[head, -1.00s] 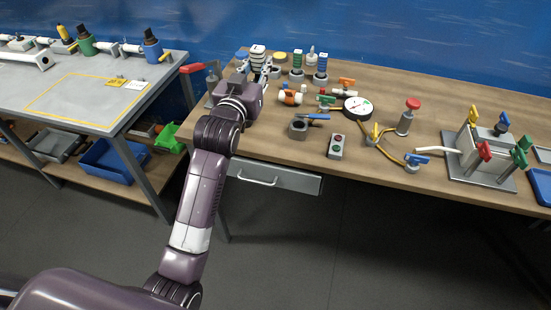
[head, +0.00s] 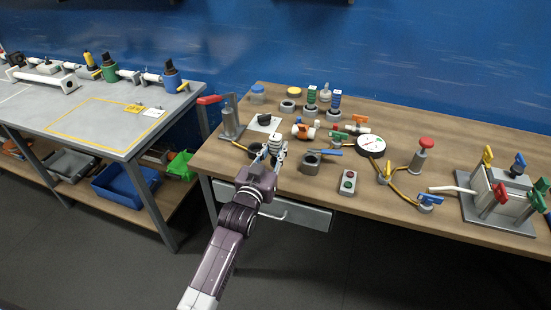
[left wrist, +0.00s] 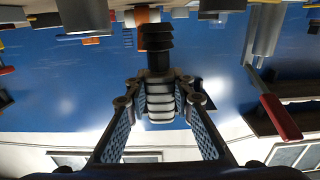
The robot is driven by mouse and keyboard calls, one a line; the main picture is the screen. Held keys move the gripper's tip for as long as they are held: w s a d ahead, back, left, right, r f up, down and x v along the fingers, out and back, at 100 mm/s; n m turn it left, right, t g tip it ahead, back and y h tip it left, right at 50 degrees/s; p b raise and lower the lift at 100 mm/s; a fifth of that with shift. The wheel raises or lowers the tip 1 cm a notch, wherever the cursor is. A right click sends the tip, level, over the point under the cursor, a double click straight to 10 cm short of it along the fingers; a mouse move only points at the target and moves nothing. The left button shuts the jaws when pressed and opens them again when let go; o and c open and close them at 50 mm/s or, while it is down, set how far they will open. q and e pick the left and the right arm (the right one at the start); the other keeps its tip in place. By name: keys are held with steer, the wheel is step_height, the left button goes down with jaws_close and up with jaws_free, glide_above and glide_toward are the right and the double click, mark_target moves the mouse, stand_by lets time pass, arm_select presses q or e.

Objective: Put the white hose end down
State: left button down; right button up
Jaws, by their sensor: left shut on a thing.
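The white hose end (head: 278,141), a ribbed white piece, is held upright in my left gripper (head: 268,153) near the workbench's front left edge. In the left wrist view the hose end (left wrist: 160,100) has pale rings and a black ribbed tip, and sits between the two fingers of my left gripper (left wrist: 160,112), which is shut on it. It appears to be above the bench; its height is hard to tell. A grey ring holder (head: 288,106) at the back looks empty. Green (head: 311,97) and blue (head: 334,101) ribbed pieces stand in holders beside it. My right gripper is not in view.
A red-handled grey post (head: 231,118) stands left of the gripper. A grey block with a dark hole (head: 310,164) is close on its right, with a blue-handled tool (head: 331,152). Behind are an orange-and-white fitting (head: 304,130) and a gauge (head: 371,146). A grey table (head: 75,128) stands left.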

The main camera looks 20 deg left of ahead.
mark_target(274, 161)
arm_select(q)
steer(key=shift+f, duration=1.9)
steer(key=shift+f, duration=0.2)
steer(key=c, duration=1.7)
jaws_free()
steer(key=shift+r, duration=0.1)
